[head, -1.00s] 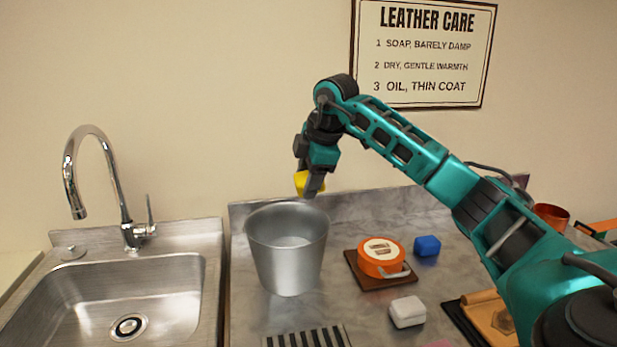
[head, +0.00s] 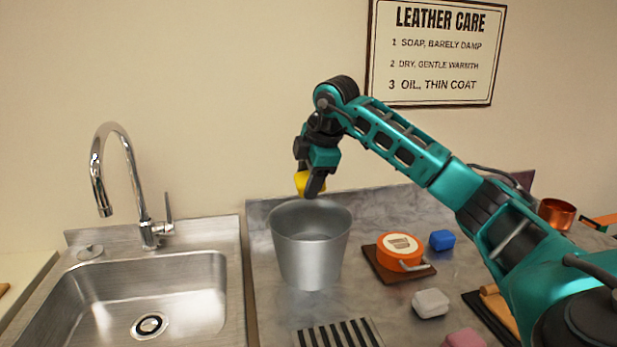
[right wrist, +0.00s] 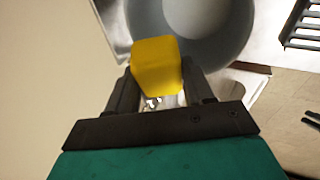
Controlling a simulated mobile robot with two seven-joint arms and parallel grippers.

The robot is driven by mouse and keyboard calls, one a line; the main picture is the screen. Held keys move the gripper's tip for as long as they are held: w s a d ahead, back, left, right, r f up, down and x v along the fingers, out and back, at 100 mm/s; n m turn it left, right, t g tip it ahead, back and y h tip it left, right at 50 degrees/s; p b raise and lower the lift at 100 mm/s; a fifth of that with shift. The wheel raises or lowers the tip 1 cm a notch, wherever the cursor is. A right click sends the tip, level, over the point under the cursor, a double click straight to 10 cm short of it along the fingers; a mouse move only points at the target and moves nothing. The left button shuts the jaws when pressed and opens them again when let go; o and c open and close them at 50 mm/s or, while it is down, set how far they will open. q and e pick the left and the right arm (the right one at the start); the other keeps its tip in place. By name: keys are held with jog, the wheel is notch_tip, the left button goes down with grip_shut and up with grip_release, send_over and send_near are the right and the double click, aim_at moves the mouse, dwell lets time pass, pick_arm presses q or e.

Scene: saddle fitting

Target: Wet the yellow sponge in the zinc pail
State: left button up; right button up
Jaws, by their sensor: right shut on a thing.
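The zinc pail (head: 312,258) stands upright on the grey counter, right of the sink. My right gripper (head: 307,190) is shut on the yellow sponge (head: 301,181) and holds it just above the pail's back rim in the head view. In the right wrist view the sponge (right wrist: 157,66) sits between the two fingers, with part of the pail (right wrist: 225,40) beyond it. The sponge overlaps the pail's near edge in that view. The inside bottom of the pail is hidden in the head view. My left gripper is not in view.
A sink (head: 200,275) with a tall faucet (head: 130,165) lies left of the pail. Right of it are an orange round tin (head: 399,250) on a brown board, a blue block (head: 442,240), a white block (head: 430,303) and a pink block (head: 463,339). A striped rack (head: 338,334) lies in front.

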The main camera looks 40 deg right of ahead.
notch_tip(320, 180, down, 4)
jog(key=b, duration=0.3)
jog(key=shift+f+b, duration=0.25)
jog(key=shift+b, duration=0.05)
jog(key=shift+f+b, duration=0.3)
jog(key=shift+f, duration=0.05)
notch_tip(320, 180, down, 3)
jog(key=shift+f+b, duration=0.2)
jog(key=shift+b, duration=0.8)
jog(key=shift+r, duration=0.1)
